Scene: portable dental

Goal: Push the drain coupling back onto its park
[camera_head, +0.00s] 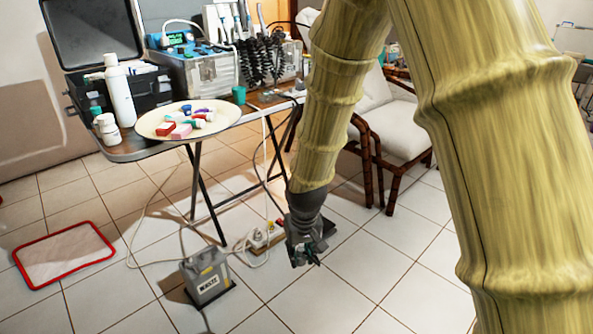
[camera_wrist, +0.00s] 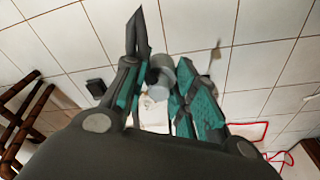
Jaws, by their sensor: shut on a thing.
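My gripper (camera_head: 306,256) hangs at the end of my arm in the head view, low over the tiled floor, right of the grey waste container (camera_head: 208,275). In the wrist view, my gripper (camera_wrist: 162,75) has its dark and teal fingers around a small grey cylindrical piece, which looks like the drain coupling (camera_wrist: 161,72). The fingers are shut on it, and they hide part of it. In the head view the piece cannot be made out. I cannot pick out the park in either view.
A folding table (camera_head: 190,143) bears a plate (camera_head: 160,124) of small coloured items, a white bottle (camera_head: 119,92) and a dental unit (camera_head: 205,70). A power strip (camera_head: 262,238) and cables lie under it. A red-rimmed mat (camera_head: 65,253) lies left. A chair (camera_head: 392,125) stands behind my arm.

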